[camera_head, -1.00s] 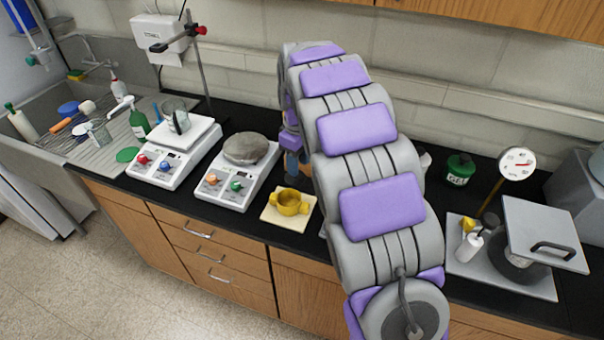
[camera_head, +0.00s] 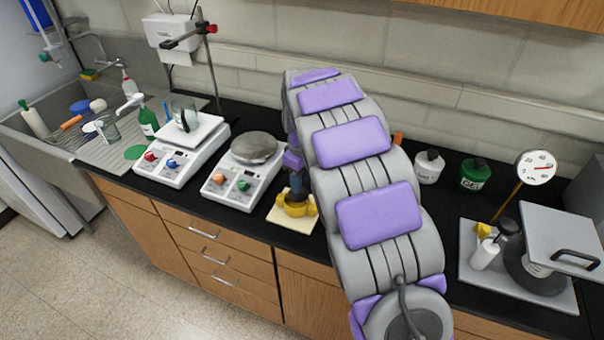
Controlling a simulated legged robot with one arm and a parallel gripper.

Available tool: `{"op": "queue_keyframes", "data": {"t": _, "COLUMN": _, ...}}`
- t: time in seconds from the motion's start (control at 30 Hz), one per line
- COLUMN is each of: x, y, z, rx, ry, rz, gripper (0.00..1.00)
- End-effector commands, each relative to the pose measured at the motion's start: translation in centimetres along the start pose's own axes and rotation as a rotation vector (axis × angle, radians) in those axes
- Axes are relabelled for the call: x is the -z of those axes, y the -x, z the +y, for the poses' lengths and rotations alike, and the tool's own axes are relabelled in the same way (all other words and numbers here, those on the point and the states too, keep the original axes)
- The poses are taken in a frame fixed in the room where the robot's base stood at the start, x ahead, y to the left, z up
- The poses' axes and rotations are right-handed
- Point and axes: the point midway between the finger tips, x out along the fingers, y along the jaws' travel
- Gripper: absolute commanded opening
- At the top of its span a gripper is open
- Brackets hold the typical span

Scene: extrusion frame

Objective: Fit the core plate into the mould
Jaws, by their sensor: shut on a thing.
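A yellow round mould (camera_head: 297,209) with side lugs sits on a cream square board (camera_head: 279,217) near the counter's front edge. My gripper (camera_head: 297,194) points down at the mould, its dark blue fingers over its opening. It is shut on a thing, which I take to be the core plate. The fingers and the mould's wall hide that piece, so I cannot tell its shape or whether it is inside the mould. My thick grey and purple arm covers the counter just right of the mould.
White (camera_head: 429,167) and green (camera_head: 475,174) bottles stand behind.

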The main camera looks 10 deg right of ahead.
Motion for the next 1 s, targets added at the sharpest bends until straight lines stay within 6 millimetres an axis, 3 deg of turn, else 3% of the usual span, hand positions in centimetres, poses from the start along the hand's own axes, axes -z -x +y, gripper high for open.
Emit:
{"op": "queue_keyframes", "data": {"t": 0.3, "x": 0.0, "y": -3.2, "z": 0.0, "rx": 0.002, "ry": 0.001, "rz": -0.001, "gripper": 0.02}}
{"op": "queue_keyframes", "data": {"t": 0.67, "x": -0.1, "y": -3.7, "z": 0.1, "rx": 0.001, "ry": 0.001, "rz": 0.001, "gripper": 0.02}}
{"op": "queue_keyframes", "data": {"t": 0.7, "x": 0.0, "y": -3.7, "z": 0.0, "rx": 0.000, "ry": 0.001, "rz": 0.001, "gripper": 0.44}}
{"op": "queue_keyframes", "data": {"t": 1.0, "x": 0.0, "y": -3.7, "z": 0.0, "rx": 0.000, "ry": 0.001, "rz": 0.000, "gripper": 0.73}}
